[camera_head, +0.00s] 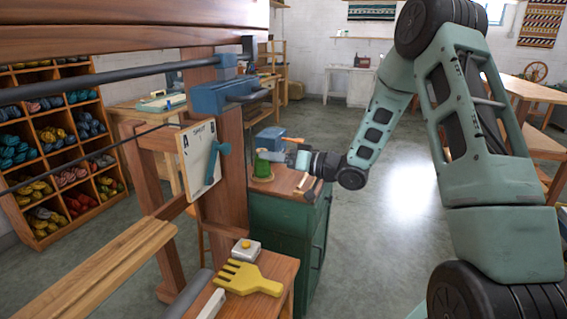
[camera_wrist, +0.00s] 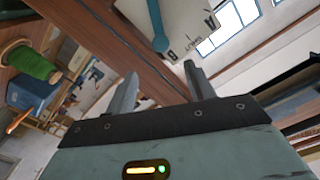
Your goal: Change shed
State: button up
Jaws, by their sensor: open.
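The white shed plate (camera_head: 195,150) is fixed to the loom's wooden post and carries the letter A near its upper left corner. A teal lever (camera_head: 212,165) is mounted on it, with its knob at the upper right and its arm slanting down. In the wrist view the plate (camera_wrist: 190,22) and lever (camera_wrist: 155,22) show at the top, beyond the fingers. My gripper (camera_head: 287,156) is to the right of the plate, apart from it, above the green cabinet; its fingers are hard to make out there. In the wrist view my gripper (camera_wrist: 158,74) is open, with nothing between its fingers.
The green cabinet (camera_head: 275,222) bears a green spool (camera_head: 262,167) close to my gripper. A yellow comb (camera_head: 248,278) lies on a small wooden stand in front. The loom post (camera_head: 232,150) and beams fill the left. Open floor lies to the right.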

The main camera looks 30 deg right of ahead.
jog(key=shift+v, duration=1.3)
jog(key=shift+w, duration=0.1)
jog(key=a+n+g+h, duration=0.1)
jog(key=a+g+h, duration=0.2)
jog(key=a, duration=0.7)
jog(key=s+a+f+n+g+h, duration=0.2)
jog(key=s+a+f+g+h, duration=0.15)
jog(key=s+a, duration=0.4)
jog(key=s+a+n+g+h, duration=0.1)
jog(key=s+a+g, duration=0.2)
jog(key=s, duration=1)
jog(key=s+a+n+g+h, duration=0.2)
jog(key=s+g, duration=0.3)
jog(key=s, duration=0.9)
jog(key=shift+a+r, duration=0.4)
jog(key=shift+a, duration=0.4)
jog(key=shift+h, duration=0.25)
